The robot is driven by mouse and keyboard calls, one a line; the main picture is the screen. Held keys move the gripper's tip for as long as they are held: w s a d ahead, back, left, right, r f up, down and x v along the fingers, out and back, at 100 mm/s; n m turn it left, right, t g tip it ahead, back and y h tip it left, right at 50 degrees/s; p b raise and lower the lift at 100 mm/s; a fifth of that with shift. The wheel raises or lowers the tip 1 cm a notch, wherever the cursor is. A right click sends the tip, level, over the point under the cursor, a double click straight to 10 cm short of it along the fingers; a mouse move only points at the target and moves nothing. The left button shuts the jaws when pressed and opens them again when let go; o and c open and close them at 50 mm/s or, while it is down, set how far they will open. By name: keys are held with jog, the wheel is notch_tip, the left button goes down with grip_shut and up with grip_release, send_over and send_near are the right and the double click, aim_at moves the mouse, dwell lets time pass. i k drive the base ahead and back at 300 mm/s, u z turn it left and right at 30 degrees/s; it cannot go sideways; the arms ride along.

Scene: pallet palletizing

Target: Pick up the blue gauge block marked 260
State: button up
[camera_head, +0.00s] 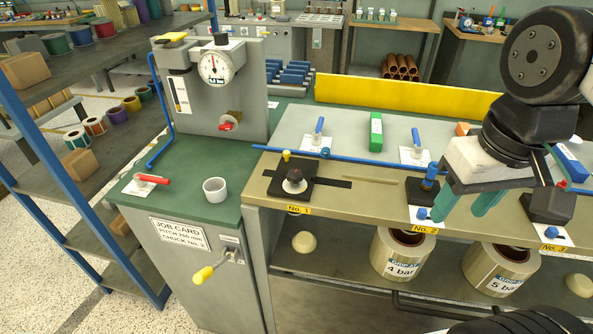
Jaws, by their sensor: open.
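A blue block (570,166) lies on the grey bench plate at the right edge of the view, partly hidden behind my arm; I cannot read any marking on it. A green block (376,132) and a partly hidden orange block (464,129) lie on the same plate to its left. My gripper (461,213) points down with its two teal fingers apart and nothing visible between them. It is in front of and to the left of the blue block in the picture, over the front of the bench near station No. 2.
A job card (180,234) reads pitch 260 mm. Blue-handled valves (319,135), a blue rail (350,161) and black fixtures (295,181) stand on the bench. A yellow barrier (400,97) runs behind. A gauge stand (214,85) and grey cup (215,189) are left.

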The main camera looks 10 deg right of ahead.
aim_at(577, 172)
jog(key=z, duration=3.3)
jog(key=k, duration=1.1)
jog(key=u, duration=1.95)
